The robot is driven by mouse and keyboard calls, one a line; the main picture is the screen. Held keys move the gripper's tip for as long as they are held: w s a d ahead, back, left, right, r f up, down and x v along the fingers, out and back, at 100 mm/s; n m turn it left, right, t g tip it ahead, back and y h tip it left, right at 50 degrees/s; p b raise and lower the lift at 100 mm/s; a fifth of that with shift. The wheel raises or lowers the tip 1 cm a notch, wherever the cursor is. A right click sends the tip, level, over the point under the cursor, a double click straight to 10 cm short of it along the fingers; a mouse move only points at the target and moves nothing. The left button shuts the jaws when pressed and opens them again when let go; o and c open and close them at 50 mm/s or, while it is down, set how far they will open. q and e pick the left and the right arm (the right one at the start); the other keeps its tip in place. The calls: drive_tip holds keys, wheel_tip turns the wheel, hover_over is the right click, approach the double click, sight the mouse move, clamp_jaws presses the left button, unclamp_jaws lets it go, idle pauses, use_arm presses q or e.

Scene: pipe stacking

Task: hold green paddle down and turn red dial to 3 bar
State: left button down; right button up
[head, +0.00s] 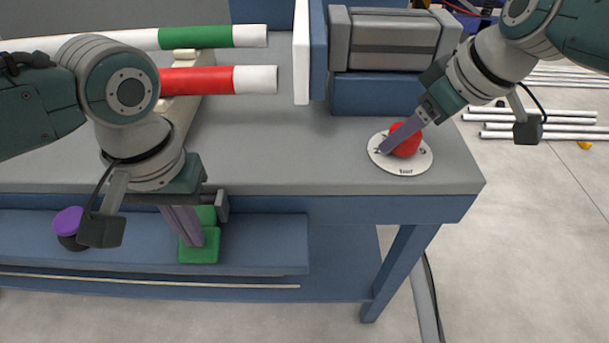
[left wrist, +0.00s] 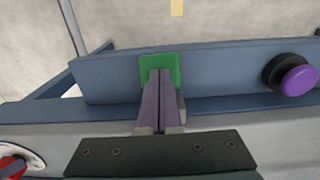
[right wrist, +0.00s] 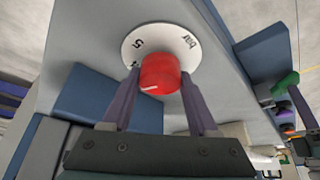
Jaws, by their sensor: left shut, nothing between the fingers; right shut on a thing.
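The green paddle (head: 198,254) sits on the blue lower ledge at the table's front. My left gripper (head: 188,240) is shut and empty, pointing down with its fingertips at the paddle. In the left wrist view the closed fingers (left wrist: 158,74) overlap the green paddle (left wrist: 174,62); I cannot tell how hard they press. The red dial (head: 407,141) stands on a white scale disc (head: 407,169) marked "bar". My right gripper (right wrist: 160,72) has a finger on each side of the red dial (right wrist: 160,76) and is shut on it. A white mark shows on the dial; its exact reading is unclear.
A purple button (head: 68,220) is left of the paddle on the ledge. Banded green (head: 196,37) and red (head: 197,81) pipes lie at the back left. A grey-and-blue block (head: 385,95) stands behind the dial. White pipes (head: 552,113) lie on the floor at right.

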sight(396, 124)
use_arm(q)
drive_tip(key=shift+s+a+f, duration=0.1)
drive_tip(key=shift+a+f, duration=0.15)
drive_tip(key=shift+f, duration=0.05)
use_arm(e)
drive_tip(key=shift+f, duration=0.1)
use_arm(q)
drive_tip(key=shift+d+r, duration=0.2)
drive_tip(key=shift+r, duration=2)
use_arm(e)
drive_tip(key=shift+d, duration=0.1)
drive_tip(key=o, duration=1.2)
drive_tip(key=shift+r, duration=0.2)
drive_tip(key=shift+r, duration=1.9)
